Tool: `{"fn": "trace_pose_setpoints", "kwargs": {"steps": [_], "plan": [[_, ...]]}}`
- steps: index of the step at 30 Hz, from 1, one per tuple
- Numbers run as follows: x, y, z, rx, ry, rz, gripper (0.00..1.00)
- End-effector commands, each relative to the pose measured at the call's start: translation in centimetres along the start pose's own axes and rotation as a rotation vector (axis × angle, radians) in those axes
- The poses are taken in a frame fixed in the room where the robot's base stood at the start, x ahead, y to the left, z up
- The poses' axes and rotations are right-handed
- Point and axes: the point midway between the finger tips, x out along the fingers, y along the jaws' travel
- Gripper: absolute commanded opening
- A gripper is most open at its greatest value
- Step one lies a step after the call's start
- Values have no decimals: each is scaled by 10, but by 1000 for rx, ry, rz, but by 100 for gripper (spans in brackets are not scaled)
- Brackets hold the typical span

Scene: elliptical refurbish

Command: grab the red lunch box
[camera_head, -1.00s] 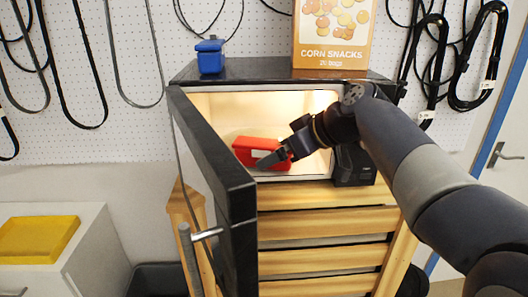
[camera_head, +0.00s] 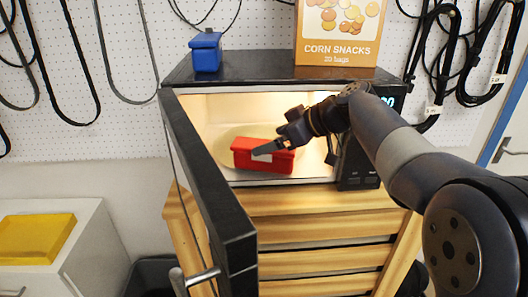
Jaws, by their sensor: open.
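The red lunch box (camera_head: 262,160) has a pale patch on its front and sits inside the lit microwave, on the turntable (camera_head: 222,143). The microwave (camera_head: 275,82) stands with its door (camera_head: 205,180) swung open towards me on the left. My gripper (camera_head: 258,150) reaches into the opening from the right. The far finger is hidden.
A corn snacks box (camera_head: 337,35) and a blue container (camera_head: 206,52) stand on the microwave. It rests on a slatted wooden stand (camera_head: 320,230). A yellow lidded container (camera_head: 35,238) lies on a white cabinet (camera_head: 95,245) at left. Cables hang behind.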

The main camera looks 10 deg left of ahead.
Motion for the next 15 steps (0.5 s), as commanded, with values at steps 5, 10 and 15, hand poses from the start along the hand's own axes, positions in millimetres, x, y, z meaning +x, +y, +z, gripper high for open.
{"fn": "trace_pose_setpoints", "kwargs": {"steps": [5,10,15], "plan": [[26,1,6,4,-3,-4,92],[44,1,7,3,-2,-2,92],[46,2,8,2,-1,0,92]]}}
